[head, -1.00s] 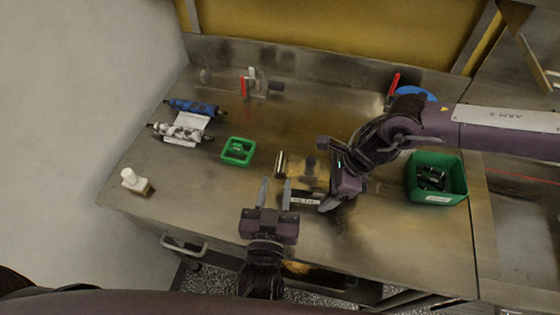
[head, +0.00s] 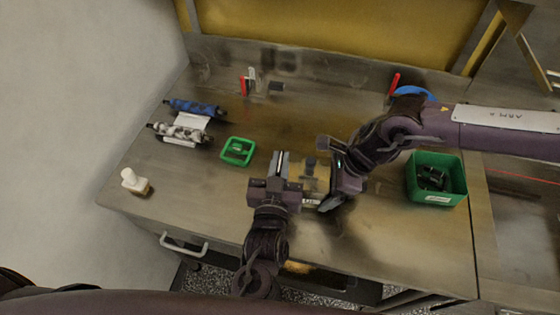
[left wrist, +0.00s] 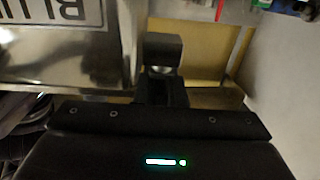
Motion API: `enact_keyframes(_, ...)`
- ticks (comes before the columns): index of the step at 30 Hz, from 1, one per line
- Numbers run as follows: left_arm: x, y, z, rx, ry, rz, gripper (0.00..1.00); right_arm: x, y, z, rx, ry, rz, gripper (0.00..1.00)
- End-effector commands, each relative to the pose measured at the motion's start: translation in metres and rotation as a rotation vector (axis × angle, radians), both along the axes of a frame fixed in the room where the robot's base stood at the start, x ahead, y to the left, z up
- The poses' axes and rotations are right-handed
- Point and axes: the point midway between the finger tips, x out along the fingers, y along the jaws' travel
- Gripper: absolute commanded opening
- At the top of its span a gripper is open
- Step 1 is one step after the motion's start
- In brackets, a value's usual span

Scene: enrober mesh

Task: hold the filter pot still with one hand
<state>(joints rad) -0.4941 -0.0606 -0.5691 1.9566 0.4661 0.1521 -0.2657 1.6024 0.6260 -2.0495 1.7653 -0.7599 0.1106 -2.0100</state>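The filter pot (head: 317,186) is a yellowish metal body with a dark top fitting, at the middle of the bench in the head view. A small label sits at its front. My left gripper (head: 282,165) is at the pot's left side, its fingers close together on the silver stub there; the contact is partly hidden. In the left wrist view, the fingers (left wrist: 162,85) sit close together beside a shiny metal face with a large, cut-off label (left wrist: 55,15). My right gripper (head: 328,172) is at the pot's right side, with parts above and below it; its grip is unclear.
A green tray (head: 226,156) and blue and grey rollers (head: 190,119) lie to the left. A green bin (head: 450,195) with dark parts stands at right. A white bottle (head: 131,180) is at the left edge.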

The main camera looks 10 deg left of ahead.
Motion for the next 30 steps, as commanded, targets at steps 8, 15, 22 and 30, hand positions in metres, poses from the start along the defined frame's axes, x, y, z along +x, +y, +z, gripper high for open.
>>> enact_keyframes(8,-0.0001,0.0003,0.0002,0.001,-0.001,-0.006,0.00,0.0006,0.0008,0.0012,0.003,-0.001,0.001,0.49)
enact_keyframes(15,0.0001,0.0007,0.0006,0.003,-0.005,-0.081,0.00,0.0006,0.0008,0.0012,0.003,-0.001,0.001,0.49)
enact_keyframes(22,0.0005,0.0017,0.0006,0.008,-0.006,-0.247,0.00,0.0005,0.0008,0.0012,0.003,-0.001,0.000,0.49)
enact_keyframes(30,0.0008,0.0009,0.0013,0.008,-0.006,-0.504,0.00,0.0005,0.0008,0.0012,0.003,-0.001,0.001,0.49)
